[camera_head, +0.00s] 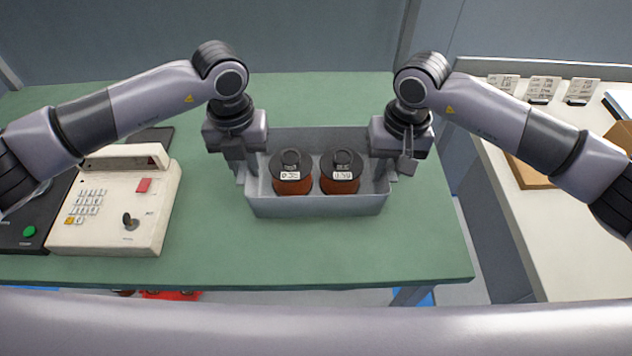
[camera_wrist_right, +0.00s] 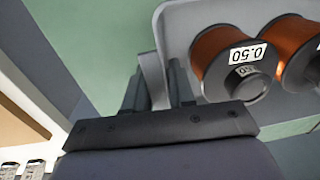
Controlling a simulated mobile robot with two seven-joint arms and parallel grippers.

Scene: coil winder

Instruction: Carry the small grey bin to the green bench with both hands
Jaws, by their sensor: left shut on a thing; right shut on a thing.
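The small grey bin (camera_head: 318,207) is over the green bench (camera_head: 420,225), near the middle of its top. I cannot tell whether it rests on the bench or hangs just above it. Two copper wire spools with black tops, a left one (camera_head: 291,172) and a right one (camera_head: 341,172), stand inside it. My left gripper (camera_head: 243,172) is shut on the bin's left end wall. My right gripper (camera_head: 392,168) is shut on the right end wall; in the right wrist view its fingers (camera_wrist_right: 160,85) pinch the bin's wall (camera_wrist_right: 180,20).
A cream keypad controller (camera_head: 118,205) with a red button and a knob stands on the bench left of the bin. A white table (camera_head: 560,220) with labelled cards (camera_head: 545,88) is at the right, across a gap. The bench front and right of the bin are clear.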

